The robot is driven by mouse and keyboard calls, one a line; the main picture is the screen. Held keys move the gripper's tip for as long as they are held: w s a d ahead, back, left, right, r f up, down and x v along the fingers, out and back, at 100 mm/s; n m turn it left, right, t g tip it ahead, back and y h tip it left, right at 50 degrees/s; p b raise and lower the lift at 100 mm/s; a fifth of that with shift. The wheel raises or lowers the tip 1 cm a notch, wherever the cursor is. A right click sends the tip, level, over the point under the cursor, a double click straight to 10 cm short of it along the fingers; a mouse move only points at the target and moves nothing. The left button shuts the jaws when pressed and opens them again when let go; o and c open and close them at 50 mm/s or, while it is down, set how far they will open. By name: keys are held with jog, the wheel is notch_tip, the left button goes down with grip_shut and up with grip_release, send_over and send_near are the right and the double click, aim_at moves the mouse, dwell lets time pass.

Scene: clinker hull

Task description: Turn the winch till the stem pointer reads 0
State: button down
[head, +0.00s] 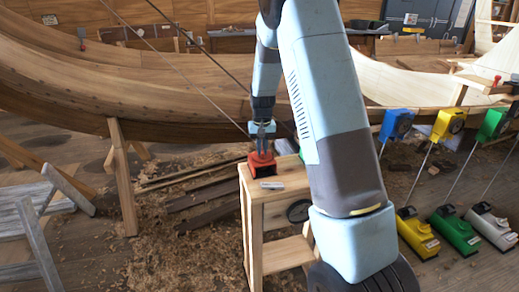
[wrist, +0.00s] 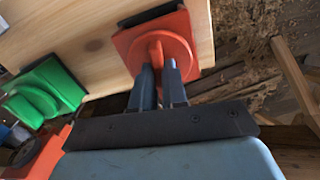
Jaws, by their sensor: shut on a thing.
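The red winch (head: 258,168) sits on top of a wooden stand (head: 285,190) in the middle of the head view. My gripper (head: 261,150) reaches down onto it from above. In the wrist view the winch (wrist: 180,40) shows a round red disc with a raised grip bar (wrist: 155,52). The two fingers of my gripper (wrist: 157,72) are shut on this bar, one on each side. I cannot make out a stem pointer or its scale in either view.
The planked hull (head: 150,95) runs behind the stand. At the right, blue (head: 397,124), yellow (head: 448,124) and green (head: 494,123) boxes have rods leading down to floor units. A green knob (wrist: 45,95) shows left in the wrist view. A grey trestle (head: 40,225) stands left.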

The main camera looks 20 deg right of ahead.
jog(key=shift+a, duration=0.15)
jog(key=m, duration=0.4)
jog(key=shift+m, duration=2.2)
jog(key=c, duration=1.2)
grip_release()
jog(key=shift+o, duration=0.2)
notch_tip(320, 180, up, 14)
jog(key=shift+f, duration=0.15)
jog(key=shift+o, duration=0.3)
